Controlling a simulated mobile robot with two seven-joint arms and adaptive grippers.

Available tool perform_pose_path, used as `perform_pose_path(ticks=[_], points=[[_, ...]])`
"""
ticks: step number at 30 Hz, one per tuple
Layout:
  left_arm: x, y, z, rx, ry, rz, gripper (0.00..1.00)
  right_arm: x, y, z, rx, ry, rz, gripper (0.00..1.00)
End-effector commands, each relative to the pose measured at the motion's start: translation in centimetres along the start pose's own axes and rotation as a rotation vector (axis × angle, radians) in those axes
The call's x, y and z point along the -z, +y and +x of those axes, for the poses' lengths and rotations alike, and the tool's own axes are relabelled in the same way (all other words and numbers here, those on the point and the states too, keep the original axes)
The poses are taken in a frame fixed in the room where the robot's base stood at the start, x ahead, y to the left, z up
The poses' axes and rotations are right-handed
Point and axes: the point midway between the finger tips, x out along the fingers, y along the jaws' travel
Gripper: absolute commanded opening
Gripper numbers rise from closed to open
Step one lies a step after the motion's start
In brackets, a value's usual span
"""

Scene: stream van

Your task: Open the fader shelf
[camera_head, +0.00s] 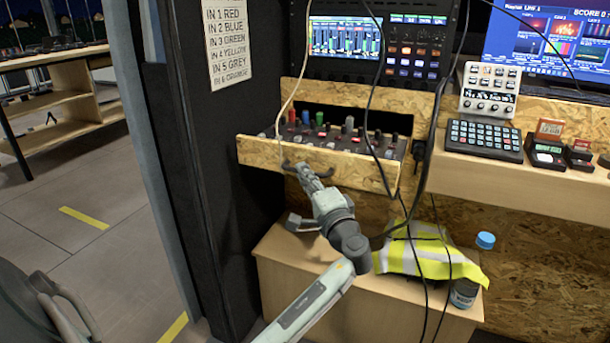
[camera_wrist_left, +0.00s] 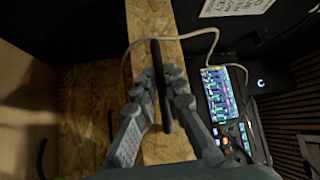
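The fader shelf (camera_head: 330,166) is a drawer with a chipboard front below the rack screens. It stands out from its dark opening, and knobs and faders show inside it. My left gripper (camera_head: 300,170) is at the left part of its front, at the dark handle (camera_head: 287,166). In the left wrist view the handle (camera_wrist_left: 156,55) is a dark bar running between the two fingers of my left gripper (camera_wrist_left: 166,82), which look closed on it. My right gripper is not in view.
Cables hang in front of the shelf (camera_head: 377,100). A wooden box below bears a yellow safety vest (camera_head: 430,258) and a blue-capped bottle (camera_head: 475,270). A control pad (camera_head: 485,140) stands on the right ledge. A dark wall panel is close on the left.

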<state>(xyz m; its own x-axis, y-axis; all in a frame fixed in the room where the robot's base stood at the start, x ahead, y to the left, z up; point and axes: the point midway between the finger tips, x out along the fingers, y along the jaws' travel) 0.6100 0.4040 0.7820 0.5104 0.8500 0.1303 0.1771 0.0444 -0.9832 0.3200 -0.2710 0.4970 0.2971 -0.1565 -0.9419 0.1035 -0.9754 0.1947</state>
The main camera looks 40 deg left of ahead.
Motion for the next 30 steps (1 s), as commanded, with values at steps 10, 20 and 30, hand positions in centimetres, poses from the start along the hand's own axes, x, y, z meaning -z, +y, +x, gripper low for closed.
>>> perform_pose_path(ticks=[10, 20, 30], points=[[0.0, 0.0, 0.0, 0.000, 0.000, 0.000, 0.31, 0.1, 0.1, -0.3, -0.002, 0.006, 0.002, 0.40], [0.0, 0.1, -2.9, -0.004, 0.001, -0.001, 0.31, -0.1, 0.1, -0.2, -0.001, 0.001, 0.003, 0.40], [0.0, 0.1, -9.9, -0.003, 0.001, -0.001, 0.31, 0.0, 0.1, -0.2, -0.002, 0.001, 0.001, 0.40]])
